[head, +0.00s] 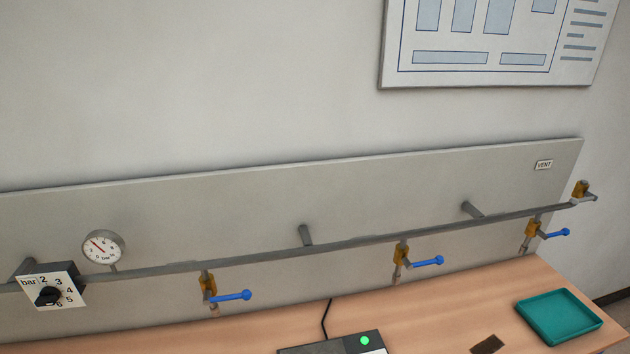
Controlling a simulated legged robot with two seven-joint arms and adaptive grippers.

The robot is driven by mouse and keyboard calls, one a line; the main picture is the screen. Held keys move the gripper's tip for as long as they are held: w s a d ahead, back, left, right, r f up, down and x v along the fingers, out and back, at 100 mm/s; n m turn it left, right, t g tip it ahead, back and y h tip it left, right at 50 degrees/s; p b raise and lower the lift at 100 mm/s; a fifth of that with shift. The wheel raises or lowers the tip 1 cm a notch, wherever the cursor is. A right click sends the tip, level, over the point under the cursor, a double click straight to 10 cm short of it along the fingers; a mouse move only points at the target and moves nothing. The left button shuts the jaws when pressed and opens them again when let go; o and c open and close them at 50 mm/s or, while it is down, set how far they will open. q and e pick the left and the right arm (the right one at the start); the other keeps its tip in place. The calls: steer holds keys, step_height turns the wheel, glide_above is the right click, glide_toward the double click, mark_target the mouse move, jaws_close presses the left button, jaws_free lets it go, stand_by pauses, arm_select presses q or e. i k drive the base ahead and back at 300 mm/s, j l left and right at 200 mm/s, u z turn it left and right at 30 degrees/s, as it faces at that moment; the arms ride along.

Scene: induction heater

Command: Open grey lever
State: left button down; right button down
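A brass valve (580,188) sits at the far right end of the long grey pipe in the head view. A short grey lever (588,198) shows at this valve, lying roughly along the pipe's end. It is small, so its exact angle is hard to tell. Neither of my grippers is in view, and nothing touches the lever.
The pipe (365,243) runs along a grey wall panel (200,205). Three blue-handled valves (235,296) (428,262) (555,233) hang below it. A pressure gauge (103,247) and a bar dial (52,291) are at left. A teal tray (558,316) lies on the wooden table (440,307).

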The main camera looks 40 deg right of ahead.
mark_target(574, 202)
steer(key=k+l, duration=0.15)
steer(key=l, duration=0.2)
steer(key=k+l+z, duration=0.1)
steer(key=l, duration=0.25)
steer(key=k+l, duration=0.25)
steer(key=l, duration=0.15)
steer(key=k+l, duration=0.15)
steer(key=l, duration=0.2)
steer(key=z, duration=0.05)
